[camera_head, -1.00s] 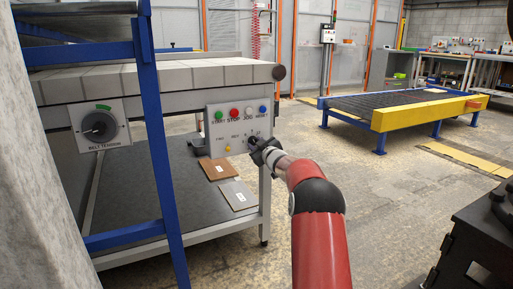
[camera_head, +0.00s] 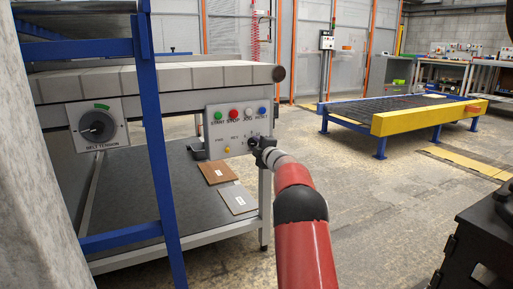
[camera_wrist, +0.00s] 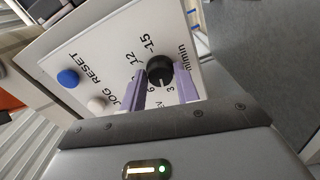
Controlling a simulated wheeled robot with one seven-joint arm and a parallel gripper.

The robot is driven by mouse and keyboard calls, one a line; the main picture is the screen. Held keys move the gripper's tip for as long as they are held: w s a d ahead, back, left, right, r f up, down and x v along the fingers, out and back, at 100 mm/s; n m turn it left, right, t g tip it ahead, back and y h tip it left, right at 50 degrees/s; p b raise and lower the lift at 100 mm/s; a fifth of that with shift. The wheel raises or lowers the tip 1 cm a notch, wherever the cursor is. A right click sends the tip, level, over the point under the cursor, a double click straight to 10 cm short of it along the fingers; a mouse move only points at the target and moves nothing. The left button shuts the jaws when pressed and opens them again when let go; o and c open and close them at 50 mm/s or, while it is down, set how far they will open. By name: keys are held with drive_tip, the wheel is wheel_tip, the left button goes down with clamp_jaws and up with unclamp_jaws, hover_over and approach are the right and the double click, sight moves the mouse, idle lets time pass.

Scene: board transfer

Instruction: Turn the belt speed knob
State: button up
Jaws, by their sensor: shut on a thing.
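The belt speed knob (camera_wrist: 160,69) is small, black and round, on a white control panel (camera_head: 220,142) with printed numbers around it. In the wrist view my gripper (camera_wrist: 162,80) has its two purple fingers on opposite sides of the knob, shut on it. In the head view my gripper (camera_head: 262,152) is at the lower right corner of the panel, and the knob is mostly hidden there. The knob's pointer direction is not clear.
Green, red, white and blue buttons (camera_head: 240,113) line the panel's top, close above my gripper. A larger belt tension dial (camera_head: 97,127) is at the left. A blue post (camera_head: 157,140) stands between them. Open floor (camera_head: 370,220) lies to the right.

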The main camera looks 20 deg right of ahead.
drive_tip(key=shift+f+n, duration=0.1)
drive_tip(key=shift+n, duration=1)
drive_tip(key=o, duration=1)
drive_tip(key=shift+c, duration=0.2)
drive_tip(key=s, duration=0.7)
drive_tip(key=shift+s, duration=0.4)
drive_tip(key=shift+d, duration=0.1)
